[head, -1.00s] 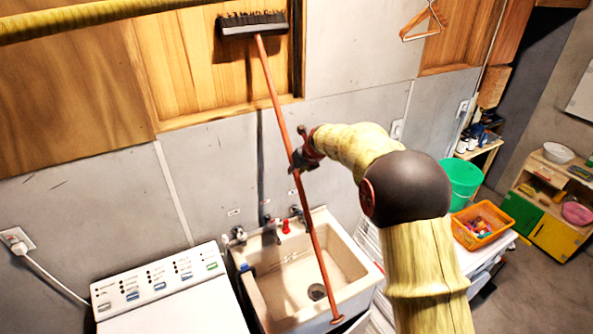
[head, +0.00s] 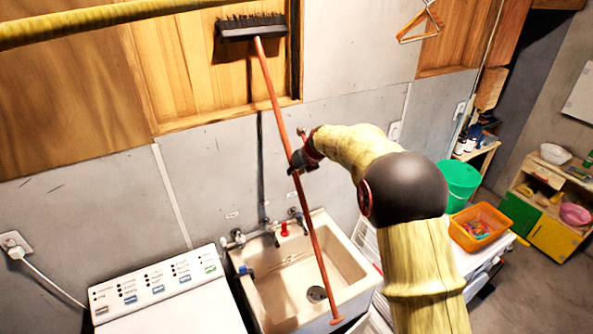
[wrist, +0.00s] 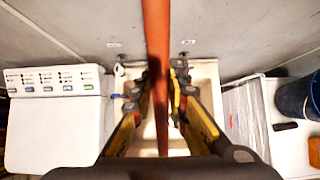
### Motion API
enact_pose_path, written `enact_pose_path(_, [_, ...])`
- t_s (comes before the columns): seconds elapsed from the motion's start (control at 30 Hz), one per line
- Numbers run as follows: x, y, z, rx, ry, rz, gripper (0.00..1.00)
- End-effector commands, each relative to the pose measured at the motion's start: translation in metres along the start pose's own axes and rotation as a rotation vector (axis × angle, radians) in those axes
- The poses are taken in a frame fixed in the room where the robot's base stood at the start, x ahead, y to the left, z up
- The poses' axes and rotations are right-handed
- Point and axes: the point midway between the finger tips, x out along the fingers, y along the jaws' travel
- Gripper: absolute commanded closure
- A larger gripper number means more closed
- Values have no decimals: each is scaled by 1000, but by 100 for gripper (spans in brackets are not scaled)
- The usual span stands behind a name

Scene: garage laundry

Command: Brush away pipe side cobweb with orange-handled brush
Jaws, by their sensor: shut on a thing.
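The orange-handled brush (head: 273,92) is held nearly upright in the head view, leaning slightly, with its dark bristle head (head: 251,27) at the top, in front of the wooden panel. Its handle end hangs over the sink. My gripper (head: 298,161) is shut on the handle around its middle. In the wrist view the orange handle (wrist: 157,45) runs between the two fingers (wrist: 160,92). A yellow pipe (head: 90,19) crosses the top left, to the left of the bristle head and apart from it. I cannot make out a cobweb in either view.
A utility sink (head: 350,290) with taps stands below the brush. A white washer (head: 185,305) is at its left. An orange bin (head: 468,243) and green bucket (head: 459,182) stand at the right. An orange hanger (head: 420,25) hangs at the upper right.

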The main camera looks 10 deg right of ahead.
Motion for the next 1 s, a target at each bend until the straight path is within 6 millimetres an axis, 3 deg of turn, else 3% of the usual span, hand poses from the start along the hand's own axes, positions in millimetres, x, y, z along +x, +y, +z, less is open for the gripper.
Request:
enact_pose_path(0.5, [-2, 23, 3, -1, -4, -1, 100])
enact_pose_path(1.0, [-1, 2, 2, 1, -3, -2, 100])
